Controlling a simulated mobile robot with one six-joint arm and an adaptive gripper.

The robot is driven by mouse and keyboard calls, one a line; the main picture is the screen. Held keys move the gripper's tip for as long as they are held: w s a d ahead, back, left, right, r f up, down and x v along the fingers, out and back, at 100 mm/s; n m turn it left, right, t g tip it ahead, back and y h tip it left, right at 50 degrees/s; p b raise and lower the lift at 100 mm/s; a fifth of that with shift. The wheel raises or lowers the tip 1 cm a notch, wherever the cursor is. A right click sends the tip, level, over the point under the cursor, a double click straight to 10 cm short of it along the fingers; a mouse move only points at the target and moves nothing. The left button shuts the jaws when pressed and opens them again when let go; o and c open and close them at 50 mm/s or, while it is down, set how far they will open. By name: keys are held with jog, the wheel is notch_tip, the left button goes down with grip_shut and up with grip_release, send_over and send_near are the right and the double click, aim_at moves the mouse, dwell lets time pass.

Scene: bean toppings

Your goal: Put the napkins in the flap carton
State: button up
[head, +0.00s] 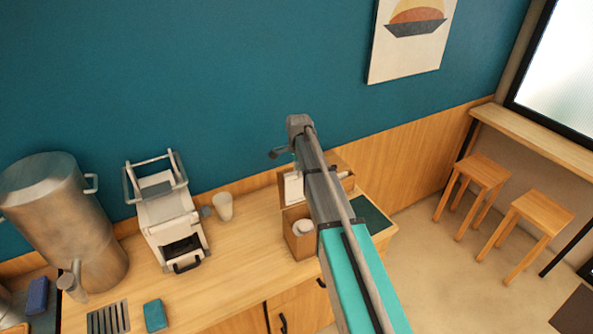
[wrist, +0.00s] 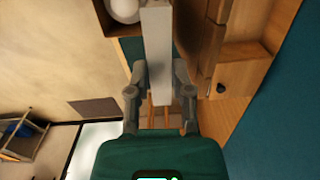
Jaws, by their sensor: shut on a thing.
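My gripper (wrist: 158,80) is shut on a white, flat-sided block, which looks like the napkins (wrist: 157,45); both fingers press its sides in the wrist view. In the head view my arm hides most of the gripper, and a white piece (head: 292,188) shows just left of the arm. A brown open-topped box, which looks like the flap carton (head: 301,248), stands on the counter below it. A round white thing (head: 303,226) is inside. The box's edge shows at the top of the wrist view (wrist: 103,18), left of the held block. My arm hides its right part.
A wooden box with a dark knob (wrist: 240,82) is close on the right in the wrist view. A dark green mat (head: 372,215) lies right of my arm. A white cup (head: 223,206), a white machine (head: 170,217) and a metal pot (head: 65,220) stand left. Counter shows between machine and carton.

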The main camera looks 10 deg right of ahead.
aim_at(298, 208)
jog(key=shift+f+b, duration=9.3)
jog(key=shift+f, duration=0.25)
jog(key=shift+s+f+b, duration=0.25)
jog(key=shift+f+b, duration=0.1)
jog(key=shift+b, duration=0.2)
jog(key=shift+f, duration=0.2)
jog(key=shift+c, duration=0.6)
jog(key=shift+w+f, duration=0.25)
jog(key=shift+s+r, duration=0.1)
jog(key=shift+r, duration=0.05)
jog(key=o, duration=0.9)
jog(key=shift+o, duration=0.2)
notch_tip(298, 208, up, 12)
jog(key=p, duration=1.1)
jog(key=shift+p, duration=0.4)
